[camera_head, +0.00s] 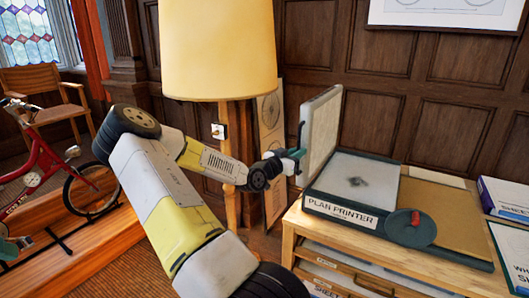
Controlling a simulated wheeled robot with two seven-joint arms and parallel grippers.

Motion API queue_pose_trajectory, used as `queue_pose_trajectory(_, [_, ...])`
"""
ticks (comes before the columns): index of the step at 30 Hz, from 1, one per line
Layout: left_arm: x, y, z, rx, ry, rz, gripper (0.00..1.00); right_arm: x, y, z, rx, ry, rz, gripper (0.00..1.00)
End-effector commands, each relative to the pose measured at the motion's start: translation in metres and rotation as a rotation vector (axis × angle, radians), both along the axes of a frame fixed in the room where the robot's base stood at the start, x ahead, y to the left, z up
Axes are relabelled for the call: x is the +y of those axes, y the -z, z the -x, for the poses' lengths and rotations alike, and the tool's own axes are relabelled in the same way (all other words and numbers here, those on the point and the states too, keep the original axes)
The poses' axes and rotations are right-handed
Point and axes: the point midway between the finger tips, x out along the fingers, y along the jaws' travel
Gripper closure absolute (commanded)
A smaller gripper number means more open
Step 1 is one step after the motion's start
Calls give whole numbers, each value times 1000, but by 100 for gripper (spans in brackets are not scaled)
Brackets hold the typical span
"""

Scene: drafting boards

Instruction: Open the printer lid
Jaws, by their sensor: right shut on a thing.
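The plan printer (340,212), a dark green box with a "PLAN PRINTER" label, sits on a wooden table. Its pale lid (322,130) stands up about vertical at the printer's left side, and the light top bed is uncovered. A slim grey handle (302,134) shows on the lid's left face. My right gripper (297,153) is shut at this handle, with its teal fingers against it; the exact contact is small and partly hidden. What looks like part of my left gripper (12,244) shows at the left edge, too cut off to read its jaws.
A red round knob (415,217) sits on the printer's front right. Boxes (506,198) stand at the table's right. A floor lamp (221,60) stands close behind my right arm. A red bicycle (45,165) and wooden chair (45,90) are at left.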

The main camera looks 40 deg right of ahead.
Motion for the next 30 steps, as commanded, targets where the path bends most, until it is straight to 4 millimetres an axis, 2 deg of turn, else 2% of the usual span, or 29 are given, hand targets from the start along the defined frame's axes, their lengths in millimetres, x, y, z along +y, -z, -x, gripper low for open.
queue_pose_trajectory(3, [0,0,0,0,0,0,64,1,2,0,1,0,-4,100])
queue_pose_trajectory(4, [0,0,0,0,0,0,64,1,2,0,1,0,-4,84])
queue_pose_trajectory(7, [0,0,0,0,0,0,64,0,2,0,1,0,-3,66])
queue_pose_trajectory(15, [0,0,0,0,0,0,64,0,1,0,-1,0,-2,66])
queue_pose_trajectory(19, [0,0,0,0,0,0,64,7,1,1,0,-1,-2,66])
queue_pose_trajectory(30, [0,0,0,0,0,0,64,65,1,11,0,-2,-2,66])
